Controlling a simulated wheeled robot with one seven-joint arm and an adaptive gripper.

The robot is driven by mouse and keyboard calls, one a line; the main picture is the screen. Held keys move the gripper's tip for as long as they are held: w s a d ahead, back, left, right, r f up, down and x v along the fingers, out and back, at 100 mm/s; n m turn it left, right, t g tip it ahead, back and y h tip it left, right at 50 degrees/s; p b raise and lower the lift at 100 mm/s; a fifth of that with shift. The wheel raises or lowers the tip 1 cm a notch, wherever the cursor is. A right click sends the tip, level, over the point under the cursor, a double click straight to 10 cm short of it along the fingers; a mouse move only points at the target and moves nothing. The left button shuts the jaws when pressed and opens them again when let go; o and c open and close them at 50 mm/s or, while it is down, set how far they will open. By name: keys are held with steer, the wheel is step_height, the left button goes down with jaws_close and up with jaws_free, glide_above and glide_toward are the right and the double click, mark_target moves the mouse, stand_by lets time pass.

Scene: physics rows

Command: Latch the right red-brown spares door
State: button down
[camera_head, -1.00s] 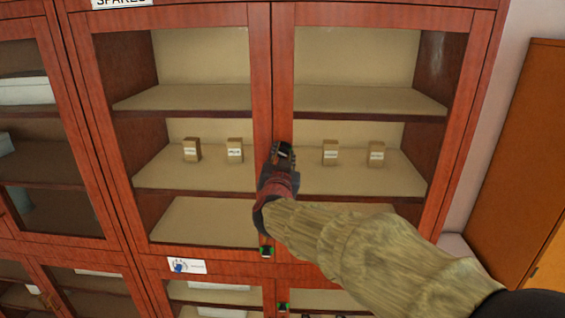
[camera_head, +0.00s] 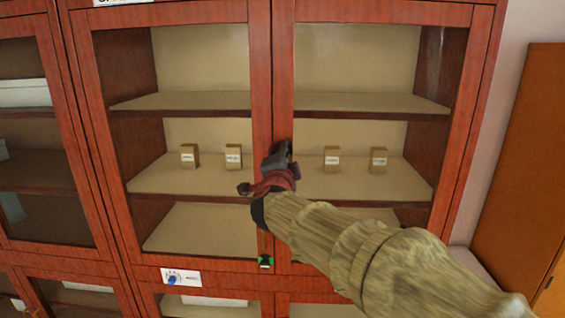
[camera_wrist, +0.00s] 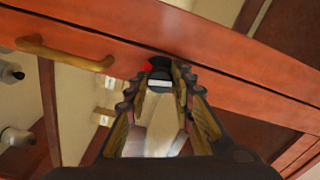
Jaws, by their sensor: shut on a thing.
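The right red-brown door (camera_head: 284,60) of the spares cabinet has a glass pane and looks flush beside the left door (camera_head: 260,60). My gripper (camera_head: 280,150) is at the seam between the doors, at middle-shelf height, and hides that spot from the head camera. In the wrist view my gripper (camera_wrist: 163,78) is shut on a small dark latch knob (camera_wrist: 160,64) at the seam. A red mark shows beside the knob.
Another dark latch with green marks (camera_head: 265,262) is lower on the seam. Small boxes (camera_head: 332,158) stand on the shelf behind the glass. An orange-brown cabinet (camera_head: 520,160) stands at the right. A label card (camera_head: 181,277) is below the left door.

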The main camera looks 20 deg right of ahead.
steer(key=shift+m+b, duration=0.65)
steer(key=shift+m, duration=0.45)
steer(key=c, duration=1.5)
jaws_free()
steer(key=v, duration=1.2)
